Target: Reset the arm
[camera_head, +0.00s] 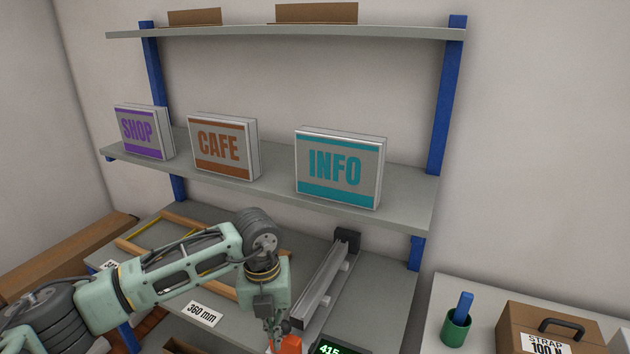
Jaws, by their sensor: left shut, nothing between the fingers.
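My left arm comes in from the lower left and reaches over the lower shelf. My left gripper (276,335) points down near the bottom edge of the view, close to an orange-red object (292,342). Its fingers are shut with nothing held; the fingertips are partly cut off by the frame edge. My right gripper is not in view.
A shelf rack with blue posts (446,95) stands ahead. Its middle shelf (270,190) bears SHOP (139,132), CAFE (219,147) and INFO (337,167) lightboxes. A metal rail (325,285) lies right of my arm. A side table holds a green cup (456,331) and a brown case (545,328).

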